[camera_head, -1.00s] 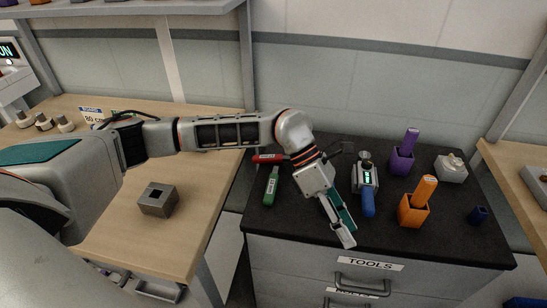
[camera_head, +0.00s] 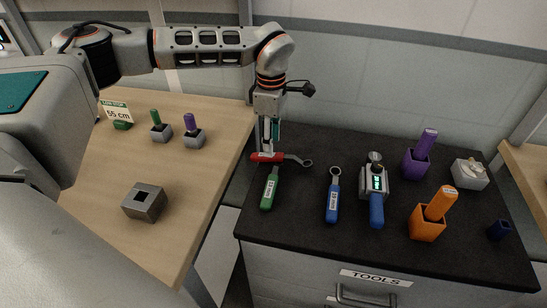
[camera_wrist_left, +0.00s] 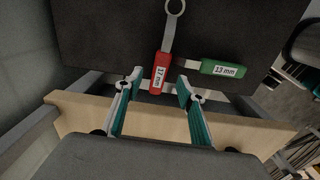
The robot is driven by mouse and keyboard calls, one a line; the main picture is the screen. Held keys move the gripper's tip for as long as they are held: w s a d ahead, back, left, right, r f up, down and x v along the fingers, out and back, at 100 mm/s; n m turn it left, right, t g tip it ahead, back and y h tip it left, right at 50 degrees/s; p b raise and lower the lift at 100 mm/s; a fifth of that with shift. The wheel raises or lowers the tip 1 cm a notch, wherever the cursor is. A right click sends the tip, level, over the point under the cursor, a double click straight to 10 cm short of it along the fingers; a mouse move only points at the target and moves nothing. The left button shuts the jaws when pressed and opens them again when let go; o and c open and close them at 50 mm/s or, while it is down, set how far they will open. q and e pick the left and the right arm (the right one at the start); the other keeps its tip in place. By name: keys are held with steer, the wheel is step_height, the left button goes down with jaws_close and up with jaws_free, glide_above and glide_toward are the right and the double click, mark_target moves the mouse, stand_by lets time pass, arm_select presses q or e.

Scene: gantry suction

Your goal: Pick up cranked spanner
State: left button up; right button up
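The red-handled spanner (camera_head: 268,157) lies at the back left of the black cabinet top, its grey ring end to the right and its shaft looking bent. In the left wrist view its red handle (camera_wrist_left: 160,73) reads 17 mm. My left gripper (camera_head: 269,143) points down just over this handle. In the left wrist view my left gripper (camera_wrist_left: 159,81) is open, with its fingers apart on either side of the handle; I cannot tell if they touch it. A green-handled 13 mm spanner (camera_head: 269,190) and a blue-handled ring spanner (camera_head: 333,200) lie nearby. My right gripper is out of view.
A grey device with a lit display and blue handle (camera_head: 376,190), a purple holder (camera_head: 416,163), an orange holder (camera_head: 427,224) and a small dark blue cup (camera_head: 499,230) stand to the right. A wooden bench (camera_head: 190,205) with a grey block (camera_head: 145,203) adjoins the left.

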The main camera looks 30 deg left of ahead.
mark_target(281, 160)
arm_select(q)
step_height(281, 160, down, 5)
steer(key=shift+r, duration=0.1)
jaws_close()
steer(key=shift+r, duration=0.15)
